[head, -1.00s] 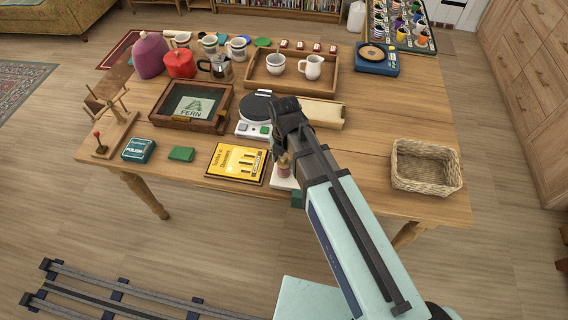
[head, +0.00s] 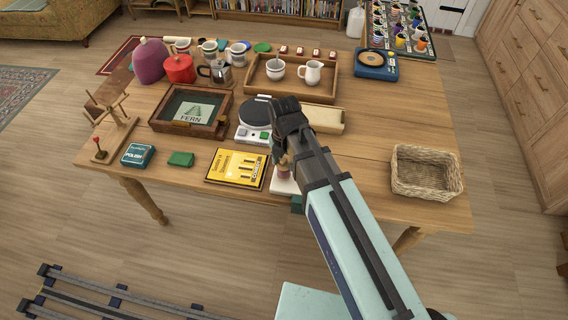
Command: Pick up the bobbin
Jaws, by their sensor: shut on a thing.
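The bobbin (head: 284,174) is a small spool with a dull red body and a tan wooden top, near the table's front edge. My gripper (head: 282,158) points down at it and is shut on its upper part. The arm covers the bobbin's right side. The bobbin is over a white flat pad (head: 279,186); I cannot tell whether it touches the pad or hangs just above it.
A yellow book (head: 236,167) lies left of the bobbin, and a white scale (head: 248,133) stands behind. A wicker basket (head: 426,190) is at the right. The right middle of the table (head: 400,120) is clear.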

